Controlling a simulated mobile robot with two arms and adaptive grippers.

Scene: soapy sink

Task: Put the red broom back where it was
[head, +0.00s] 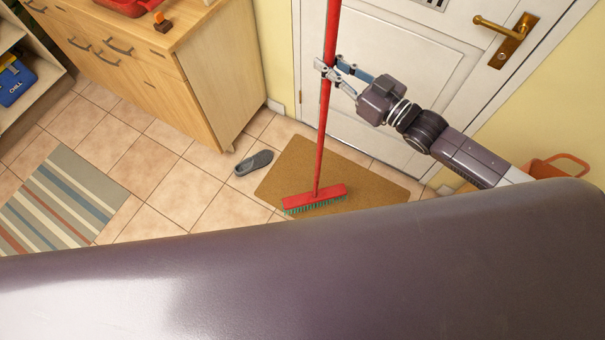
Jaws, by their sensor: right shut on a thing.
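The red broom (323,130) stands nearly upright in front of the white door, its handle running up out of the top of the head view. Its red head (314,197) with green bristles is over the front edge of the brown doormat; I cannot tell whether the bristles touch it. My right gripper (328,73) comes in from the right and is shut on the upper part of the broom handle. My left gripper is not in view. A large dark part of my own body hides the lower part of the view.
A wooden cabinet (205,75) stands left of the doormat (275,178). A grey slipper (254,163) lies on the tiles between them. A striped rug (60,200) is at left. An orange container (555,170) stands at right by the wall. The white door (400,60) is shut.

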